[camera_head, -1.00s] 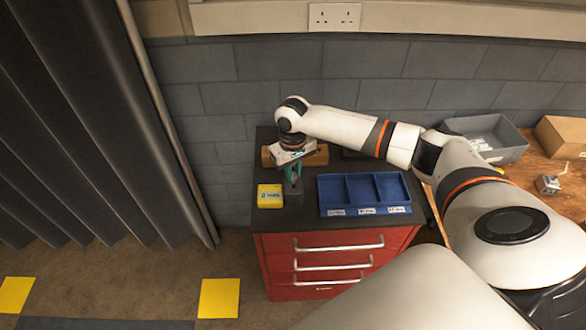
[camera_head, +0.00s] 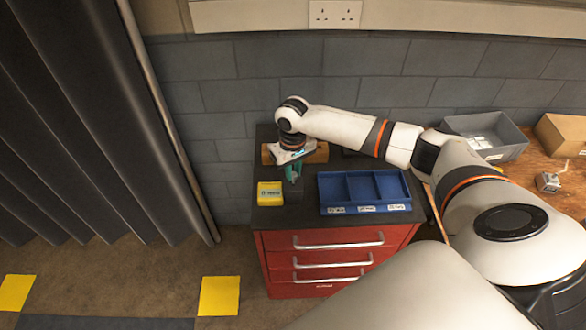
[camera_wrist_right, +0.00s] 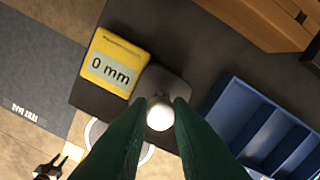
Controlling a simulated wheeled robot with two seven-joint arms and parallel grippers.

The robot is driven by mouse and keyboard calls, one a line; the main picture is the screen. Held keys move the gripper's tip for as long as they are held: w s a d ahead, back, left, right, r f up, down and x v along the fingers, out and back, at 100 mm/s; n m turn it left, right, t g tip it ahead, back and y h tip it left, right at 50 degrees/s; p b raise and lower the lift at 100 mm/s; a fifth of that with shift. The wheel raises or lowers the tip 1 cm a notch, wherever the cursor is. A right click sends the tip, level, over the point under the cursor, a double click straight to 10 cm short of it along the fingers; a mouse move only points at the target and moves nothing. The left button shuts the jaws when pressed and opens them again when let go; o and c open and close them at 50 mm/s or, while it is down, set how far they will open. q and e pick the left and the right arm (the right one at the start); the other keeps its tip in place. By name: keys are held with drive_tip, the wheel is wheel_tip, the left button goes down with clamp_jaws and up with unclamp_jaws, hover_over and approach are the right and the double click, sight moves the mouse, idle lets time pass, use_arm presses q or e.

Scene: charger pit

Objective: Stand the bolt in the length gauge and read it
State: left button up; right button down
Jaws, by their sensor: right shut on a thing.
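The length gauge is a yellow box with a display (camera_wrist_right: 110,66) reading "0 mm" in the right wrist view; it also shows in the head view (camera_head: 270,193). A dark grey block (camera_wrist_right: 168,80) stands beside it. My right gripper (camera_wrist_right: 159,108) is shut on the bolt (camera_wrist_right: 160,116), whose pale round head shows between the green fingertips. The bolt is over or at the dark block; its shank is hidden, so I cannot tell whether it touches. In the head view the right gripper (camera_head: 292,172) points down at the block. My left gripper is not in view.
A blue tray with three compartments (camera_head: 363,209) sits right of the gauge on the dark top of a red drawer cabinet (camera_head: 320,240). A wooden block (camera_head: 316,153) stands behind the gripper. A grey bin (camera_head: 522,146) and a cardboard box (camera_head: 562,136) are on the bench at right.

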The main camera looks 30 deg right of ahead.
sight(293, 173)
drive_tip(key=shift+p, duration=0.35)
drive_tip(key=shift+f+b, duration=0.55)
drive_tip(key=shift+f, duration=0.8)
drive_tip(key=c, duration=1.3)
unclamp_jaws()
drive_tip(key=shift+o, duration=0.2)
drive_tip(key=shift+r, duration=0.15)
wheel_tip(293, 173, up, 12)
drive_tip(key=b, duration=0.1)
